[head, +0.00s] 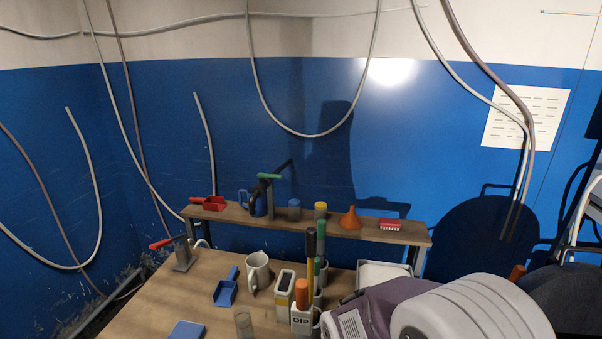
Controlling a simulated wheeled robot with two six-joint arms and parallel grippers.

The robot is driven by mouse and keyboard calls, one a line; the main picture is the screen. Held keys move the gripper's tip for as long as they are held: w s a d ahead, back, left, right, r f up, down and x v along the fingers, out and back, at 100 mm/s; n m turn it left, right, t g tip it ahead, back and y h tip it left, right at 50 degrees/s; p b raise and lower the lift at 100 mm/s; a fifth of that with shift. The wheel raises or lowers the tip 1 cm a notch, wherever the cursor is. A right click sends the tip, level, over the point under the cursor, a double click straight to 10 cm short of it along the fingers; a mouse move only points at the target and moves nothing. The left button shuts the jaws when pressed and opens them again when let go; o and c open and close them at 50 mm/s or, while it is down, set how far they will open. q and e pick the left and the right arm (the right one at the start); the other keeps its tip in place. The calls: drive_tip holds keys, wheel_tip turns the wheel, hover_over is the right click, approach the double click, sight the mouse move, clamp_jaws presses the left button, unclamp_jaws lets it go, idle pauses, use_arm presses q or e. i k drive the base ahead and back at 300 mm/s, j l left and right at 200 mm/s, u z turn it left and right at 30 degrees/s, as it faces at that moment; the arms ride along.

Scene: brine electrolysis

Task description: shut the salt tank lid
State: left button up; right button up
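I cannot make out a salt tank or its lid for certain in the head view. A dark rounded body (575,285) at the right edge is cut off by the frame, and I cannot tell what it is. A large purple and white rounded body (470,312) fills the lower right and hides what lies behind it. Neither of my grippers shows.
A wooden bench (160,300) holds a white mug (258,270), a blue scoop (225,291), a box marked DIP (302,319) and a white tray (385,274). Hoses hang along the wall.

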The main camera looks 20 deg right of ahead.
sight(569, 293)
drive_tip(key=z, duration=2.55)
